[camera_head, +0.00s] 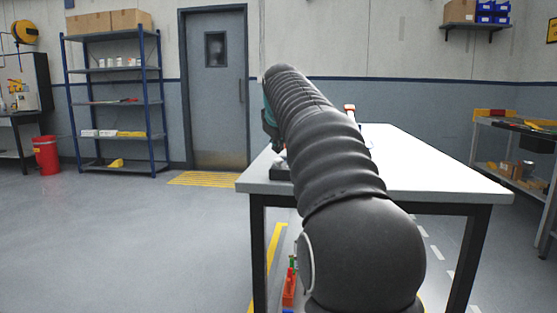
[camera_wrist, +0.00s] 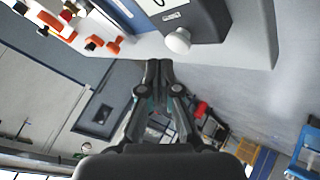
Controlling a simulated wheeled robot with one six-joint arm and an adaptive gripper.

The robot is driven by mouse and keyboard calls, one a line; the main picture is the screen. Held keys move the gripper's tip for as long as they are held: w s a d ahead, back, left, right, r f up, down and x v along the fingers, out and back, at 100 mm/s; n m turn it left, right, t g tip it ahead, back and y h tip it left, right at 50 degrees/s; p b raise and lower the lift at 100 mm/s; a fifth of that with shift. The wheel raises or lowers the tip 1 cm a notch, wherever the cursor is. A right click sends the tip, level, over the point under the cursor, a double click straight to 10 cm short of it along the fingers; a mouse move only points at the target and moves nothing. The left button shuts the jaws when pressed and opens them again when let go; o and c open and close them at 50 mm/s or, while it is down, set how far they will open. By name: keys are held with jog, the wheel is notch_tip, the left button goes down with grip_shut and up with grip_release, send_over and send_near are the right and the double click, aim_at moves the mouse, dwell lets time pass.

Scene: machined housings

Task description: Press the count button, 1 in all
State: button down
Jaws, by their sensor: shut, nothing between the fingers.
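In the wrist view a white rounded button (camera_wrist: 178,41) sticks out from a dark box (camera_wrist: 208,18). A white label or display with a dark "0"-like mark sits on the box. My gripper (camera_wrist: 153,65) is shut and empty, its fingertips just below and left of the button in the picture. I see a gap between them in the picture, but cannot judge the depth. In the head view my dark arm hides most of the box; a dark part (camera_head: 280,174) shows at the left edge of the white table (camera_head: 430,170).
Orange and white items (camera_wrist: 112,45) lie to the left in the wrist view. In the head view a blue shelf rack (camera_head: 115,102) and a grey door stand behind, and a workbench (camera_head: 515,128) is at the right. The table's right part is clear.

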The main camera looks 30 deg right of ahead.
aim_at(278, 159)
jog(key=shift+f, duration=0.15)
dwell(0.3)
jog(key=shift+f, duration=0.3)
jog(key=shift+f+b, duration=0.5)
dwell(0.7)
dwell(0.4)
jog(key=shift+r+p, duration=0.95)
jog(key=shift+p, duration=0.05)
jog(key=shift+r, duration=0.1)
notch_tip(278, 159, up, 5)
jog(key=p, duration=0.5)
dwell(0.4)
